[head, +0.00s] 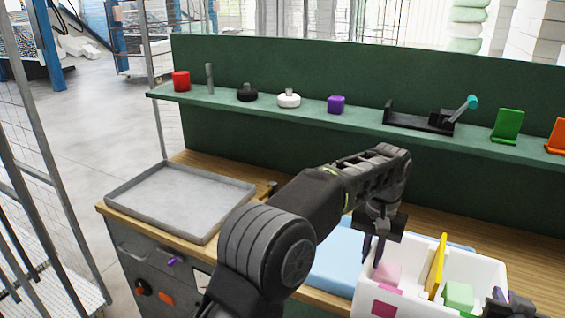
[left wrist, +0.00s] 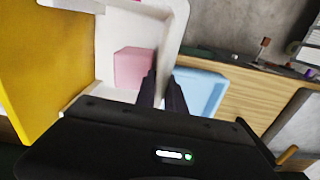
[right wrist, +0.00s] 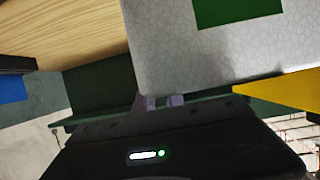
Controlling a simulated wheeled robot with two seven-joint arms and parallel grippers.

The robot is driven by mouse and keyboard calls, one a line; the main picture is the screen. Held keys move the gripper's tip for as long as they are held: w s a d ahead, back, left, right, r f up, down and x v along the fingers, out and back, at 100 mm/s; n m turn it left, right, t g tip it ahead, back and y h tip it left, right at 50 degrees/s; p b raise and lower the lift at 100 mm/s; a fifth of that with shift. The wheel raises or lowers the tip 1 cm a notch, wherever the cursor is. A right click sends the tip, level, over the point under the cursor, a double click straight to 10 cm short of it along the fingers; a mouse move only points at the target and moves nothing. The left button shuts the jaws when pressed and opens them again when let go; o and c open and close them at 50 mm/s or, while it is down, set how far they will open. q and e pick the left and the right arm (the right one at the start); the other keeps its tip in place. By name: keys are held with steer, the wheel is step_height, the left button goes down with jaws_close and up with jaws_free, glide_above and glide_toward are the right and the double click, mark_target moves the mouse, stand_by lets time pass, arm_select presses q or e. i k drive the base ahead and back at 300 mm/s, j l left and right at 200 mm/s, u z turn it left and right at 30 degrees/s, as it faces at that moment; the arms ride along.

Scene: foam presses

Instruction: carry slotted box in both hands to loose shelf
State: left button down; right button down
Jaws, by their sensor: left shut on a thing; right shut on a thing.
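The slotted box (head: 400,303) is white, with a pink square on its front, at the lower right of the head view. A pink block (head: 387,273), a yellow divider (head: 437,267) and a light green block (head: 458,295) are in it. My left gripper (head: 372,248) is shut on the box's left wall, which also shows in the left wrist view (left wrist: 172,35). My right gripper (right wrist: 165,102) is shut on the box's edge in the right wrist view; in the head view only a dark part shows at the lower right corner. The loose shelf cannot be told for certain.
A light blue mat (head: 335,262) lies under or beside the box on the wooden bench. A grey tray (head: 180,200) stands at the left. The green wall shelf (head: 225,105) holds a red block (head: 181,81), a purple block (head: 336,104), a green stand (head: 507,124) and other items.

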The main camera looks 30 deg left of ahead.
mark_target(180, 199)
steer(key=k+j, duration=0.1)
steer(key=j, duration=0.25)
steer(key=k+j, duration=0.15)
steer(key=j, duration=0.2)
steer(key=k+j, duration=0.1)
steer(key=j, duration=0.25)
steer(key=k+j, duration=0.1)
steer(key=j, duration=0.7)
steer(key=i+j+u, duration=0.1)
steer(key=j, duration=0.3)
steer(key=i+j, duration=0.1)
steer(key=j, duration=0.35)
steer(key=i+j, duration=0.15)
steer(key=j, duration=0.2)
steer(key=i+j, duration=0.1)
steer(key=j, duration=0.25)
steer(key=i+j, duration=0.15)
steer(key=j, duration=0.25)
steer(key=i+j, duration=0.15)
steer(key=j, duration=0.2)
steer(key=i+j, duration=0.15)
steer(key=j, duration=0.2)
